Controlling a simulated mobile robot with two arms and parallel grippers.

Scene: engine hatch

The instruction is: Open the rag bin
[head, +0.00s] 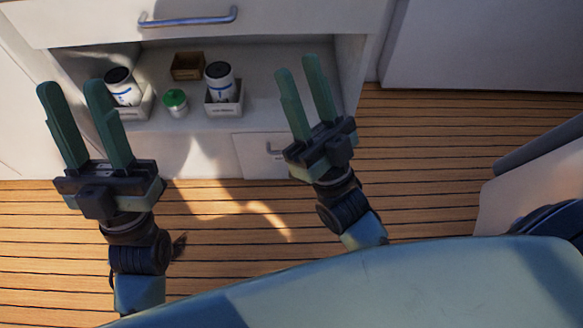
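No label that I can read marks a rag bin. A small white front panel with a metal handle (275,151) sits low in the white cabinet, below the open shelf, and looks shut. It may be the bin, but I cannot tell. My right gripper (299,67) is open and empty, and its body hides the right part of this panel and handle. My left gripper (71,88) is open and empty in front of the shelf's left side. Neither gripper visibly holds anything.
On the shelf, two white bottles with dark caps (119,86) (219,79) stand in small labelled trays. A green-lidded jar (175,102) and a brown box (187,66) are there too. A wide drawer handle (188,18) is above. The plank floor (430,150) is clear at right.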

